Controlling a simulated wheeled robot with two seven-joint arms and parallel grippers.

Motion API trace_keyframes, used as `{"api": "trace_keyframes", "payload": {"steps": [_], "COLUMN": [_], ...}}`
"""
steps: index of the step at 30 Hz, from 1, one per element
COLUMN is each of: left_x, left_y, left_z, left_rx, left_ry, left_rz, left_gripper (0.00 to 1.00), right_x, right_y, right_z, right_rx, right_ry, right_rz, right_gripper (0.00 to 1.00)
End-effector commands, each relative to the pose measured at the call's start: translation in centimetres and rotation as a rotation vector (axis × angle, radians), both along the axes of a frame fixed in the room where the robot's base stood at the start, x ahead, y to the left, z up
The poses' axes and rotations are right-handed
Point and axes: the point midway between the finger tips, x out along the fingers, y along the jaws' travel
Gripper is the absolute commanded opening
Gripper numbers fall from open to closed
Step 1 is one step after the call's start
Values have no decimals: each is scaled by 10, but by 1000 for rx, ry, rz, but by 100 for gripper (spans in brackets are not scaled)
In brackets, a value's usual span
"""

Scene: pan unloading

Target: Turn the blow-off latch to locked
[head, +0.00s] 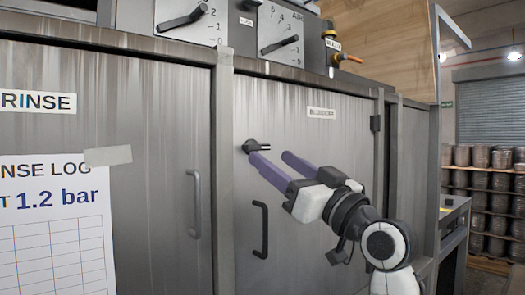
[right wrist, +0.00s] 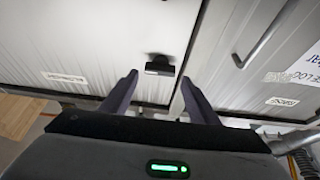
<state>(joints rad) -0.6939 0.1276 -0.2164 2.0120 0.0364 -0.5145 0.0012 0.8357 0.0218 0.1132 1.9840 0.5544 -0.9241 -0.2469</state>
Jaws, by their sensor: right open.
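The blow-off latch (head: 256,146) is a small dark handle on the steel door (head: 330,185) under a small white label (head: 321,113), near that door's left edge. Its handle lies about level, pointing right. In the right wrist view the latch (right wrist: 159,65) shows ahead, between the lines of the two fingers. My right gripper (head: 270,156) is open, its purple fingers apart and empty, with tips close to the latch. I see no clear contact, and the exact gap cannot be told. My left gripper is not in view.
A black door handle (head: 260,229) is below the latch. A grey handle (head: 194,203) is on the left door, beside a paper log (head: 60,225). Dial panels (head: 190,20) and a brass valve (head: 345,57) sit above. Shelves of kegs (head: 480,180) stand far right.

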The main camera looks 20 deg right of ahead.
Motion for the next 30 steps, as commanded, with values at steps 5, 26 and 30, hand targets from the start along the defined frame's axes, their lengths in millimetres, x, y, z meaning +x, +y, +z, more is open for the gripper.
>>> {"api": "trace_keyframes", "payload": {"steps": [5, 26, 30], "left_x": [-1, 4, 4], "left_y": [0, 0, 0], "left_z": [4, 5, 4], "left_rx": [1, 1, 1], "left_ry": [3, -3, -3], "left_rz": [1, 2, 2], "left_gripper": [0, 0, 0], "right_x": [27, 46, 46], "right_y": [11, 17, 17], "right_z": [13, 19, 19], "right_rx": [-1, -1, -5], "right_ry": [2, 1, 0], "right_rz": [2, 0, -1], "right_gripper": [55, 24, 24]}}
